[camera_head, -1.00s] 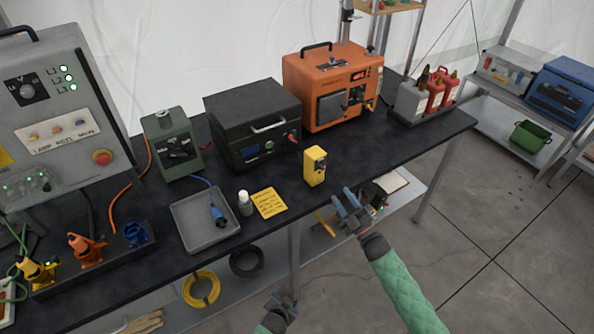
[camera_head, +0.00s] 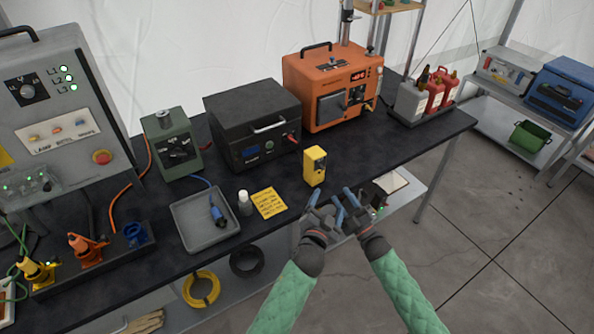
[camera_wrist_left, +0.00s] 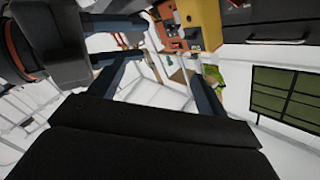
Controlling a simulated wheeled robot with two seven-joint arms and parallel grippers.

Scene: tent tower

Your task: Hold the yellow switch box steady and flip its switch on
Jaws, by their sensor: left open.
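The yellow switch box (camera_head: 315,167) stands upright on the dark bench near its front edge, with a dark switch on its front face. It also shows at the top of the left wrist view (camera_wrist_left: 204,16), beyond the fingertips. My left gripper (camera_head: 324,206) is open and empty, just in front of the box and apart from it. In the left wrist view its two fingers (camera_wrist_left: 160,68) are spread with nothing between them. My right gripper (camera_head: 346,204) is close beside it on the right, its fingers apart and empty, also clear of the box.
A yellow note (camera_head: 268,203), a white bottle (camera_head: 245,203) and a grey tray (camera_head: 176,219) lie left of the box. A black case (camera_head: 228,107) and an orange unit (camera_head: 300,75) stand behind it. The bench (camera_head: 395,142) is clear to its right.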

